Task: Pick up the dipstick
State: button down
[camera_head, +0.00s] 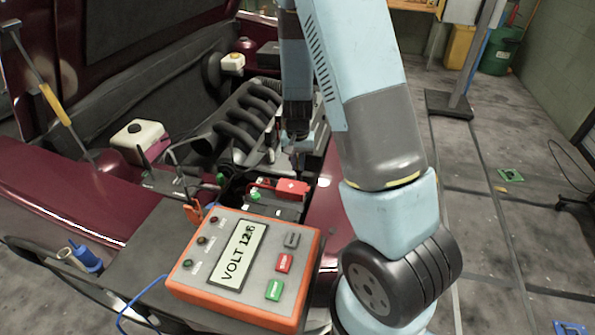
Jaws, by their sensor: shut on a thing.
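My gripper (298,148) points down over the right side of the engine bay, beside the black ribbed engine manifold (248,118). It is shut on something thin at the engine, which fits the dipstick. The held piece is small and dark here, and I cannot make out its handle or how far it sits in the engine. My blue-and-grey arm covers much of the view to the right of it.
An orange tester (245,300) reading "VOLT 12.6" stands in front. Behind it are a battery with a red clamp (292,187) and cables. A white-capped reservoir (138,135) is at left. The raised hood and a yellow-handled rod (55,105) stand at the far left. Open floor lies right.

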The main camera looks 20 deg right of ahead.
jog(key=shift+r, duration=0.1)
notch_tip(320, 180, up, 28)
dwell(0.5)
jog(key=shift+d+r, duration=0.1)
jog(key=shift+d, duration=0.05)
